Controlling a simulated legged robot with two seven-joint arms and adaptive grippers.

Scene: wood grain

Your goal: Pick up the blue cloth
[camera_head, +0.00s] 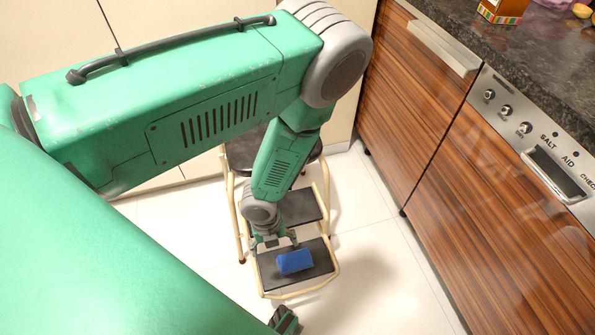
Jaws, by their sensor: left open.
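The blue cloth (295,262) lies as a small folded bundle on the lowest step of a step stool (322,262). My left gripper (276,243) points down just behind the cloth, at its upper left in the picture. It is open, and its fingers are small and partly hidden by the wrist. I cannot tell whether a finger touches the cloth. My right gripper does not show clearly; only a dark piece at the bottom edge may belong to my body.
Wood-grain cabinets (415,110) and a dishwasher panel (535,150) stand on the right under a dark countertop (540,60). A box (502,10) sits on the counter. Pale floor tiles (375,265) are clear between stool and cabinets. The stool's pale frame surrounds the steps.

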